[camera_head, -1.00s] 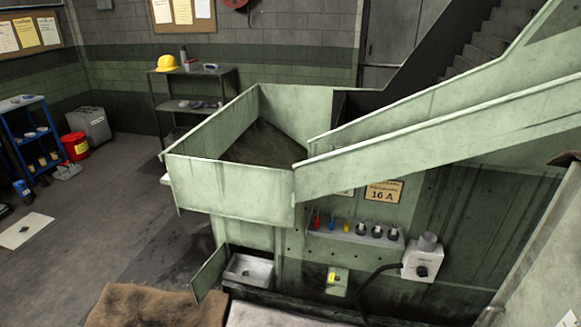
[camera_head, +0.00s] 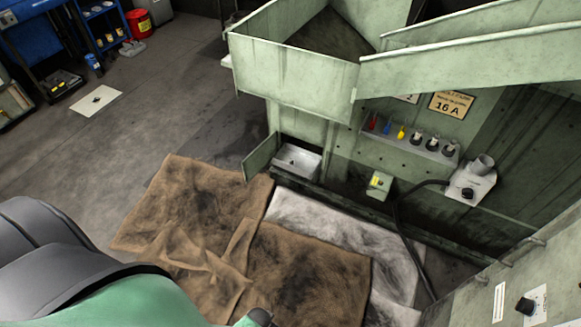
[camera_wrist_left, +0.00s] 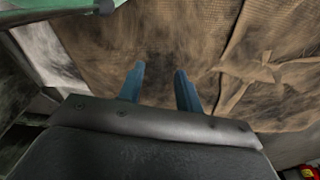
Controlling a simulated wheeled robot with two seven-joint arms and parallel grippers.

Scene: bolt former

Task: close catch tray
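The catch tray (camera_head: 297,161) is a small pale metal tray in a low opening at the foot of the green machine. A green flap (camera_head: 261,157) stands open at the left of this opening. The tray's front part shows; its rear is hidden inside the machine. My left arm comes in at the lower left of the head view, well short of the tray. In the left wrist view my left gripper (camera_wrist_left: 160,88) has its two blue fingers apart with nothing between them, above brown cloth. My right gripper is not in view.
Brown sacking (camera_head: 305,270) and a pale cloth (camera_head: 340,228) lie on the floor before the machine. A dark hose (camera_head: 404,225) runs down from a grey box (camera_head: 470,186). A small box (camera_head: 379,185) sits right of the tray. Floor at left is mostly clear.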

